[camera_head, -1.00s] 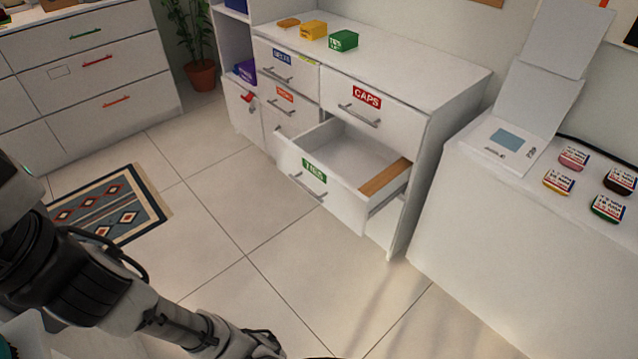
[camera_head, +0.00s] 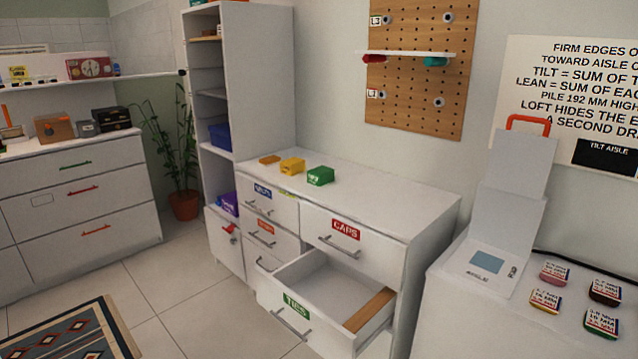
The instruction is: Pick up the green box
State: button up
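Another small box with a green side (camera_head: 601,322) lies among several small labelled boxes on the white surface at the right. My gripper is not in view.
The dresser's lower drawer (camera_head: 297,305), with a green label, stands open and juts into the room; a wooden strip (camera_head: 369,309) lies inside. A pegboard (camera_head: 418,65) hangs above. A tall shelf (camera_head: 250,75) adjoins the dresser's left.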

aim_at(320, 175)
jog(key=i+z, duration=0.1)
jog(key=i, duration=0.5)
jog(key=i+j+z, duration=0.1)
jog(key=i+j, duration=0.2)
jog(key=i, duration=0.2)
jog(key=i+j+z, duration=0.15)
jog(key=i+j, duration=0.2)
jog(key=i, duration=0.15)
jog(key=i+j, duration=0.2)
jog(key=j, duration=0.15)
